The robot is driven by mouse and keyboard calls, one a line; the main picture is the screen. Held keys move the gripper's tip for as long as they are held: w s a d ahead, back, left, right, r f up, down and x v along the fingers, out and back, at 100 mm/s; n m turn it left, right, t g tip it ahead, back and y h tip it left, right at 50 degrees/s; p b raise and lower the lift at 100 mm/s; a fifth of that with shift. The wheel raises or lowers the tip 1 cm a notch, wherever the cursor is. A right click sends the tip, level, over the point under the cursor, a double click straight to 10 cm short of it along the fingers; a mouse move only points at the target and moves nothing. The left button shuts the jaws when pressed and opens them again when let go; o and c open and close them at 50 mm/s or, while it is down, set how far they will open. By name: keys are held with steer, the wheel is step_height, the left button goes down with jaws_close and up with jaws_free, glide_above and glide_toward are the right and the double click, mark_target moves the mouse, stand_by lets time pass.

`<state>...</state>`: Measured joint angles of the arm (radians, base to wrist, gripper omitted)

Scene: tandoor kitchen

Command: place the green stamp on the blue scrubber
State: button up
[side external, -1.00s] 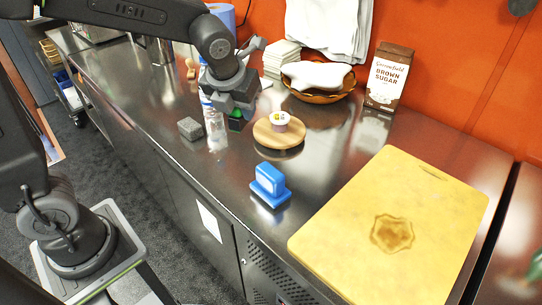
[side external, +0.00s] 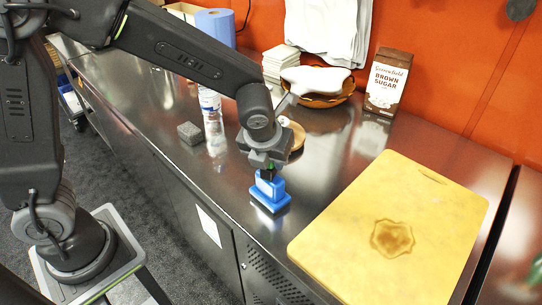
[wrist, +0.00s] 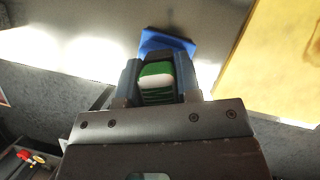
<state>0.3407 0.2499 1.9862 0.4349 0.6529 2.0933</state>
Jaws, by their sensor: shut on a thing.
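The blue scrubber (side external: 272,198) stands on the steel counter, left of the cutting board; in the wrist view its blue edge (wrist: 166,42) shows beyond my fingers. My gripper (side external: 267,170) is right above the scrubber, pointing down. It is shut on the green stamp, whose green and white body (wrist: 157,78) shows between the two fingers in the wrist view. In the side view the stamp is mostly hidden by the fingers. I cannot tell whether the stamp touches the scrubber's top.
A yellow cutting board (side external: 350,245) with a brown stain lies to the right. A round wooden board (side external: 298,138) is partly hidden behind my gripper. A grey sponge (side external: 190,132) and a clear bottle (side external: 212,115) stand to the left. A bowl (side external: 330,100) and brown sugar carton (side external: 387,82) stand behind.

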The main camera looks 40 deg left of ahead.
steer(key=shift+f, duration=0.1)
steer(key=o, duration=0.9)
steer(key=v, duration=1.2)
steer(key=shift+s+a+r+n+t+h, duration=0.25)
steer(key=shift+s+a+n, duration=1.85)
steer(key=shift+n, duration=3.15)
steer(key=shift+s+a+r+n+t+h, duration=0.1)
steer(key=shift+s+a+n+t+h, duration=0.2)
steer(key=shift+s+a+n, duration=3.35)
steer(key=shift+s+d+r+n+t+h, duration=0.3)
steer(key=shift+s+n, duration=1.05)
steer(key=shift+n, duration=5.45)
steer(key=shift+d+f, duration=0.1)
steer(key=shift+f, duration=0.05)
